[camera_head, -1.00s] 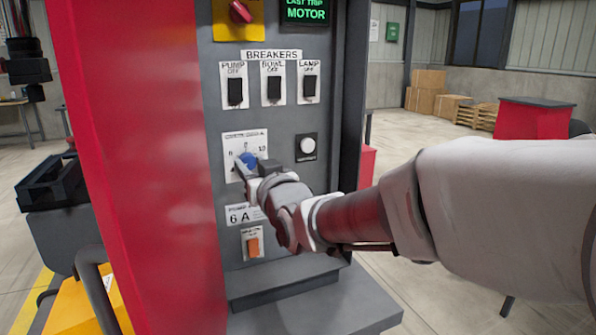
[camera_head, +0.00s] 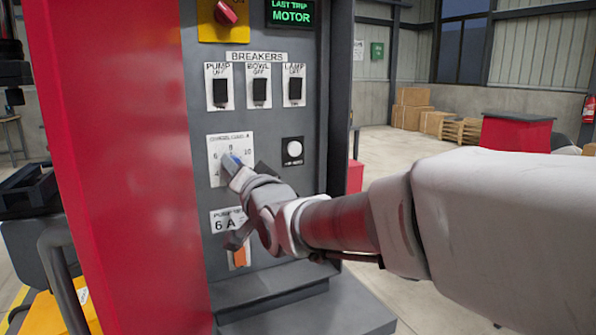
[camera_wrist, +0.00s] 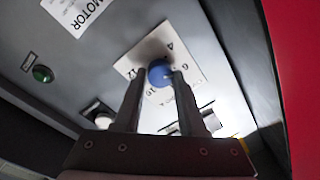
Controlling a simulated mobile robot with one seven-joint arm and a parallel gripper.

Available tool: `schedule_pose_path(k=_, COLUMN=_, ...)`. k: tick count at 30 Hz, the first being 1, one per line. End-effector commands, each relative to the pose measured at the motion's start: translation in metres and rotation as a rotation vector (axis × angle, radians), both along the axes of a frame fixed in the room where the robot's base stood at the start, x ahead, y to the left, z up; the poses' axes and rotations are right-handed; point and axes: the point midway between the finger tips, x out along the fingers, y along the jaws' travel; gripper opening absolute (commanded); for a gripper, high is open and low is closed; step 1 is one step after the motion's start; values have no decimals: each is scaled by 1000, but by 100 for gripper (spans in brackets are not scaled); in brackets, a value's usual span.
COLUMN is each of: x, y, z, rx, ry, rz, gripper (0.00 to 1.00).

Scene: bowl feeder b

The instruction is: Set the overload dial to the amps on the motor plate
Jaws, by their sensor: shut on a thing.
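The overload dial is a blue knob (camera_head: 232,160) on a white scale plate (camera_head: 215,148) with numbers from 4 up to 12. In the wrist view the blue knob (camera_wrist: 159,72) sits between the two finger ends of my gripper (camera_wrist: 159,80), which is shut on it. In the head view my gripper (camera_head: 237,171) hides part of the knob and scale. I cannot clearly read the knob's setting. Below, a white plate (camera_head: 219,222) reads PUMP and 6 A, partly covered by my gripper. The wrist view shows a white label reading MOTOR (camera_wrist: 80,12), cut off by the frame edge.
Three black breaker switches (camera_head: 259,88) are above the dial. A white round button (camera_head: 293,150) is to its right, an orange switch (camera_head: 239,257) below. A green screen (camera_head: 291,13) reads LAST TRIP MOTOR. A grey ledge (camera_head: 310,305) juts out at the bottom.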

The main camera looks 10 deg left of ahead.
Motion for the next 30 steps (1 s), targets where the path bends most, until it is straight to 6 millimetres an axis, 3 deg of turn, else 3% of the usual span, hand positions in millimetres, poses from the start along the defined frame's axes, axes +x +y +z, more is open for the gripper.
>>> schedule_pose_path(k=18, x=0, y=0, z=0, rx=34, ry=22, rz=0, gripper=0)
schedule_pose_path(k=19, x=0, y=0, z=0, rx=34, ry=22, rz=0, gripper=44)
schedule_pose_path(k=21, x=0, y=0, z=0, rx=34, ry=22, rz=0, gripper=56)
schedule_pose_path(k=24, x=0, y=0, z=0, rx=34, ry=22, rz=0, gripper=70)
schedule_pose_path(k=30, x=0, y=0, z=0, rx=34, ry=21, rz=1, gripper=70)
